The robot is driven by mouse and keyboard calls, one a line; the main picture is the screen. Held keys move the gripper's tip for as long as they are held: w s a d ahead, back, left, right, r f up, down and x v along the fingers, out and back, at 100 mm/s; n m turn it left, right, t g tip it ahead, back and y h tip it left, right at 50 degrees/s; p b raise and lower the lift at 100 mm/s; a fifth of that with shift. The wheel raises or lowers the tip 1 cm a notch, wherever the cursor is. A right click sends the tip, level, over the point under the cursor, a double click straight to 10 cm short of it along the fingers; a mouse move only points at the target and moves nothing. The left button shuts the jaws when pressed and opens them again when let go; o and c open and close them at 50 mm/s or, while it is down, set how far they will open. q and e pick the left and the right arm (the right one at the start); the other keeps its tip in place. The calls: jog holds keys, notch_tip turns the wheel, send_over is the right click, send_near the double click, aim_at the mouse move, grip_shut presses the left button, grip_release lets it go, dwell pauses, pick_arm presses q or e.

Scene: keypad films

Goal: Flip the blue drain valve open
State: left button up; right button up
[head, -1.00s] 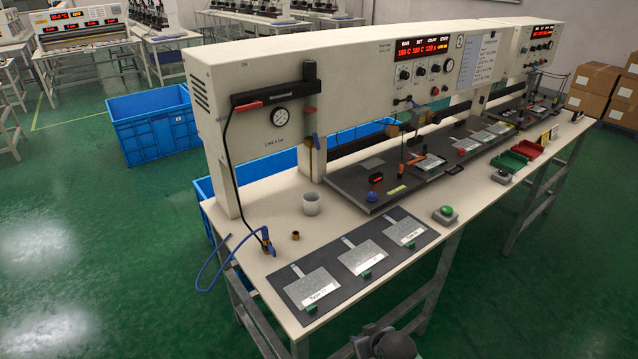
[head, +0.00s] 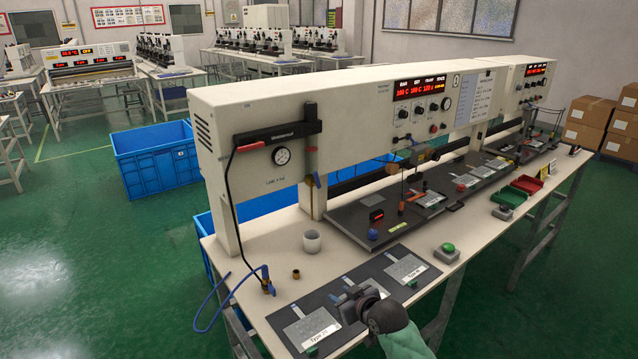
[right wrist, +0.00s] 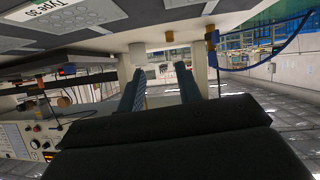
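A small brass valve with a blue handle (head: 267,280) stands at the left front of the bench, where a black hose and a blue hose meet. It also shows in the right wrist view (right wrist: 212,42), upside down with its blue hose. A second small blue lever (head: 317,180) hangs below the black vertical cylinder on the machine's left end. I cannot tell how either lever is set. My right gripper (head: 352,293) is over the dark mat, right of the brass valve and apart from it. In the right wrist view, its fingers (right wrist: 160,80) are spread and empty. My left gripper is not in view.
A brass fitting (head: 295,274) and a grey-white cup (head: 312,241) stand behind the mat (head: 275,318), which carries labelled plates. A green button box (head: 447,253) sits to the right. The beige machine (head: 250,115) rises behind. Bare bench lies around the brass valve.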

jog(key=w+a+r+n+t+y, duration=0.2)
jog(key=w+r, duration=0.8)
jog(key=w, duration=0.2)
jog(key=n+t+y, duration=0.1)
jog(key=t+y, duration=0.1)
send_near(317, 177)
jog(key=p+x, duration=0.3)
jog(key=x, duration=0.5)
jog(key=shift+r, duration=0.15)
pick_arm(q)
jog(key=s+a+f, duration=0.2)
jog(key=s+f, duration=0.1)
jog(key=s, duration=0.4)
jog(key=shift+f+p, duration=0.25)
jog(key=shift+p, duration=0.1)
pick_arm(e)
jog(key=shift+w+a, duration=0.2)
jog(key=shift+w, duration=0.25)
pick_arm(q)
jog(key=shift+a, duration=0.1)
